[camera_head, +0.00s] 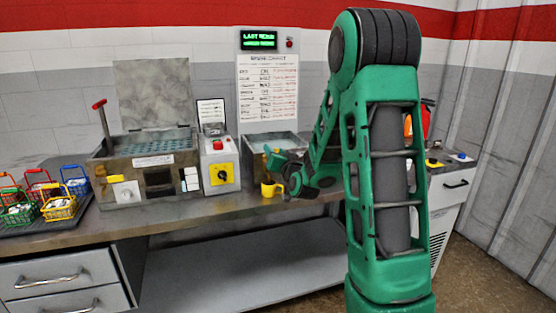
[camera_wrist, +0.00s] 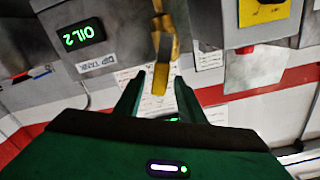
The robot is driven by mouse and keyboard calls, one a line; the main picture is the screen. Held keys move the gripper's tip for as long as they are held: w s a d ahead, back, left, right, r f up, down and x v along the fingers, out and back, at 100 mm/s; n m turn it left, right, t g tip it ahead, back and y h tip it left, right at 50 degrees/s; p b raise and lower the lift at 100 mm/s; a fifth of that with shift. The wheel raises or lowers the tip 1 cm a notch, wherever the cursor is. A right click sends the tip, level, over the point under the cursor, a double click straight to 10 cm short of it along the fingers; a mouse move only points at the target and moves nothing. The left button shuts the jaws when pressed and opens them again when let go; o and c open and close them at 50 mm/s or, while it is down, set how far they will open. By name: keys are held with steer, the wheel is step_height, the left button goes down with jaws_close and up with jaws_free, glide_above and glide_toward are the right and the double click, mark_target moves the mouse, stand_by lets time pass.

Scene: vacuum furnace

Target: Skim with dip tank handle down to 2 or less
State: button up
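The dip tank (camera_head: 255,146) is a grey open-topped box on the bench, partly hidden behind my arm. In the wrist view, which is turned over, its front carries a "DIP TANK" label (camera_wrist: 98,60) and a green display (camera_wrist: 83,34) reading "OIL 2". A yellow handle (camera_wrist: 161,45) hangs at the tank front; it also shows in the head view (camera_head: 268,190). My gripper (camera_wrist: 158,78) has its green fingers apart, one on each side of the handle's end. I see gaps between the fingers and the handle.
A grey control box (camera_head: 219,183) with a yellow switch plate and a furnace-like box (camera_head: 112,185) with a raised lid stand left of the tank. Colored wire baskets (camera_head: 58,208) sit on a dark tray at far left. The bench front (camera_head: 190,216) is clear.

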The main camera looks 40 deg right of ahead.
steer(key=v, duration=0.6)
steer(key=shift+s+a, duration=0.2)
steer(key=shift+s, duration=0.1)
steer(key=shift+r, duration=0.15)
steer(key=shift+c, duration=0.2)
